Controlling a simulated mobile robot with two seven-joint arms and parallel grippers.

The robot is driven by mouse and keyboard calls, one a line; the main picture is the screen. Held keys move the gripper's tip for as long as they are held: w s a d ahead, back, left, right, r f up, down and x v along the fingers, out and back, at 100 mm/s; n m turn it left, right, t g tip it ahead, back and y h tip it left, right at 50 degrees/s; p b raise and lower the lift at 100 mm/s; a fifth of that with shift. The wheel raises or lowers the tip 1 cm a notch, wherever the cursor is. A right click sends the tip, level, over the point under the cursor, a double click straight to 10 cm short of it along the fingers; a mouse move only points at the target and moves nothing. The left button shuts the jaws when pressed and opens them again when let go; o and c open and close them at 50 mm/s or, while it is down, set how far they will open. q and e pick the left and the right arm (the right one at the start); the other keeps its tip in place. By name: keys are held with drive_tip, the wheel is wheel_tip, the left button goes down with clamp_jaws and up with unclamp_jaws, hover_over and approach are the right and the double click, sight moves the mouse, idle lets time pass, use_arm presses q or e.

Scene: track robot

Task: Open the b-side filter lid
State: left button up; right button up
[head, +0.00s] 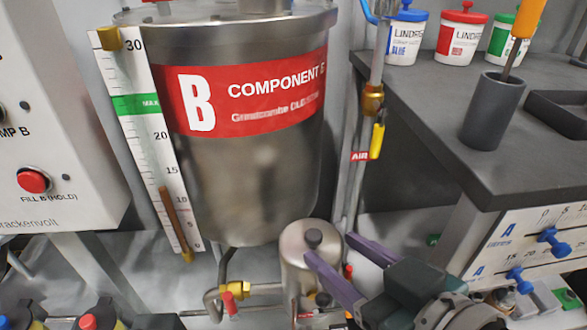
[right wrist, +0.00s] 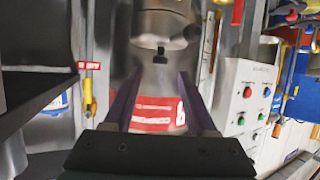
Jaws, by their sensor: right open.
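The b-side filter is a small steel canister (head: 295,262) below the big tank with the red B label. Its lid carries a dark knob (head: 313,238) and sits on top of the canister. My right gripper (head: 330,246) is open, with purple fingers coming from the lower right. My left gripper is not in view.
The B tank (head: 250,190) stands behind the filter, with a level scale (head: 150,140) on its left. A red-handled valve (head: 228,300) and pipes are left of the filter. A dark worktop (head: 430,130) with a grey cup (head: 492,112) is at right.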

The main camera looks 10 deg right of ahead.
sight(315, 236)
drive_tip(key=b+x, duration=0.2)
drive_tip(key=x, duration=0.4)
drive_tip(key=shift+w+a+f, duration=0.1)
drive_tip(key=shift+w, duration=0.05)
drive_tip(key=shift+c, duration=1.2)
clamp_jaws()
